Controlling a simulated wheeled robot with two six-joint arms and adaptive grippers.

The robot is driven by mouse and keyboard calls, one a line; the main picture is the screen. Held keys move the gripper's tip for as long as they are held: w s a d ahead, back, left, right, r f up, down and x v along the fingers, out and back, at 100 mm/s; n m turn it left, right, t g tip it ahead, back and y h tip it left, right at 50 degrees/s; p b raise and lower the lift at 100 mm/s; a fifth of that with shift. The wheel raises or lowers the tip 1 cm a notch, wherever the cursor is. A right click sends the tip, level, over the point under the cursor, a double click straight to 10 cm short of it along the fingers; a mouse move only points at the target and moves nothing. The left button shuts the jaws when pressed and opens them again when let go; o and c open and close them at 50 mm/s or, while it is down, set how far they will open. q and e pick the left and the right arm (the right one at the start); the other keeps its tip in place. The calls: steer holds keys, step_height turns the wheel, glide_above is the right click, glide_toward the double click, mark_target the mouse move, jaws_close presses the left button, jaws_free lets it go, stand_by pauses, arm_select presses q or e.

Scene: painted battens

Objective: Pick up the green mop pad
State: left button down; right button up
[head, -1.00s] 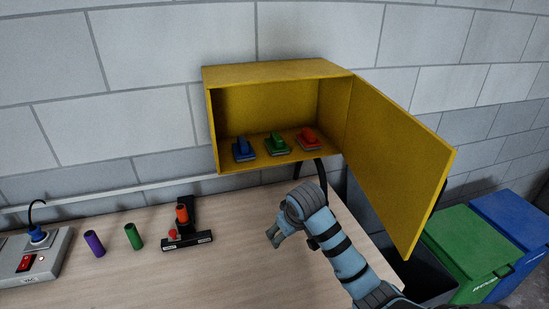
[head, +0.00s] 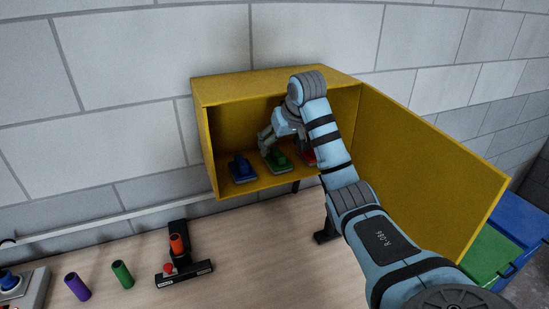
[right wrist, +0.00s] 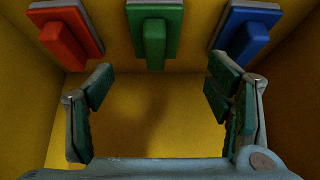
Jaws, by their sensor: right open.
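The green mop pad (head: 277,160) lies on the floor of the open yellow cabinet (head: 223,180), between a blue pad (head: 242,168) and a red pad (head: 308,155). It also shows at the top middle of the right wrist view (right wrist: 155,30), its raised handle towards the camera. My right gripper (head: 270,142) is inside the cabinet at the green pad, its fingers partly hiding it in the head view. In the right wrist view the right gripper (right wrist: 160,95) is open and empty, its fingers wide apart with the green pad beyond the gap. My left gripper is not in view.
The yellow door (head: 430,170) stands open on the right, beside my right arm. On the table (head: 230,270) are a purple tube (head: 77,287), a green tube (head: 122,274) and a black stand with an orange piece (head: 177,244). Bins (head: 500,250) stand at the right.

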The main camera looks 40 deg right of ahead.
mark_target(278, 152)
steer(key=f, duration=0.1)
steer(key=w+d+f, duration=0.1)
steer(key=shift+f+p, duration=0.4)
steer(key=x, duration=0.3)
steer(key=shift+w+d+f, duration=0.1)
steer(key=shift+w, duration=0.15)
steer(key=shift+w+f, duration=0.1)
steer(key=shift+s+r, duration=0.2)
steer(key=shift+s, duration=0.1)
steer(key=c, duration=0.9)
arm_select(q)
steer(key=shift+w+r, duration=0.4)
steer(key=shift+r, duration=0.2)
arm_select(e)
steer(key=shift+f, duration=0.1)
steer(key=c, duration=0.4)
